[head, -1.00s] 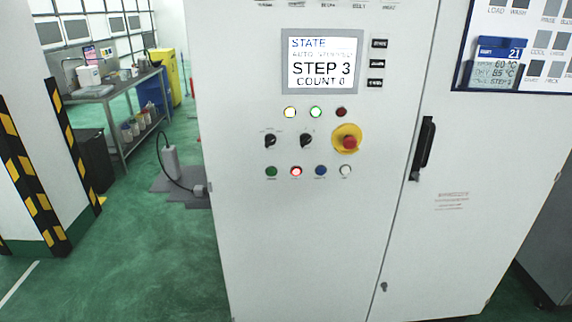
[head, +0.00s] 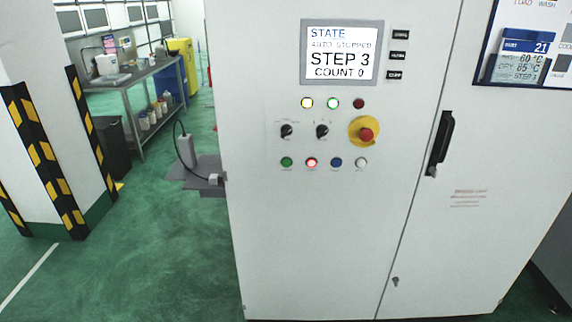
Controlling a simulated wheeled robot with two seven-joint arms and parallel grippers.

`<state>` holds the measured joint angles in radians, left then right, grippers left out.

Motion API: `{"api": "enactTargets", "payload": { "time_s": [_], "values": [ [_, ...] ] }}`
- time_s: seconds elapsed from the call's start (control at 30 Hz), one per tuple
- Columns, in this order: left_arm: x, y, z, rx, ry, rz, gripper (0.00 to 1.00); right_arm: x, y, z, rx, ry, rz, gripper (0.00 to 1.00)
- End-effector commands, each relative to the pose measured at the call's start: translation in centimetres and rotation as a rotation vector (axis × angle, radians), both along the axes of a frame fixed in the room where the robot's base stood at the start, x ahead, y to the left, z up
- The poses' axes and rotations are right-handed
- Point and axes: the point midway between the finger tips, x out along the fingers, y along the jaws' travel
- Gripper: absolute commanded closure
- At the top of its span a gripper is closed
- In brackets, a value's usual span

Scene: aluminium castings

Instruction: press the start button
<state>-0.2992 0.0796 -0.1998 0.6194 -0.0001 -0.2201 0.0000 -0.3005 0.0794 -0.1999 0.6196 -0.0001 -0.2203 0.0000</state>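A light grey control cabinet (head: 310,230) stands in front of me in the head view. Its screen (head: 339,52) reads STATE, AUTO STOPPED, STEP 3, COUNT 0. The bottom button row has a green button (head: 286,162), a lit red button (head: 311,162), a blue button (head: 336,162) and a white button (head: 361,162). The labels under them are too small to read; green may be the start button. A red emergency stop (head: 366,134) sits on a yellow disc. Neither of my grippers is in view.
Above the buttons are two black selector switches (head: 287,131) and lamps, with a yellow-white lamp (head: 306,103) and a green lamp (head: 333,103) lit. A black door handle (head: 440,142) projects at the right. A striped pillar (head: 45,165) stands left; green floor (head: 150,250) is clear between.

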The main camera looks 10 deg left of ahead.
Motion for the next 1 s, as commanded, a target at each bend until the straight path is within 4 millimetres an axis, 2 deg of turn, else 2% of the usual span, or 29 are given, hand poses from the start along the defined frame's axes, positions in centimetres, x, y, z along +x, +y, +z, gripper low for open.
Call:
{"api": "enactTargets", "payload": {
  "time_s": [0.07,0.43,1.0],
  "values": [
    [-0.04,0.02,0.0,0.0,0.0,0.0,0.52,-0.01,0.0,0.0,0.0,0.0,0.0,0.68],
    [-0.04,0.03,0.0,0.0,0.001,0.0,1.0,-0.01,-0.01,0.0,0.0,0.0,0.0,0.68],
    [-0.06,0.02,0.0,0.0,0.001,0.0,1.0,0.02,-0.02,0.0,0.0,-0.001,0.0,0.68]
  ]
}}
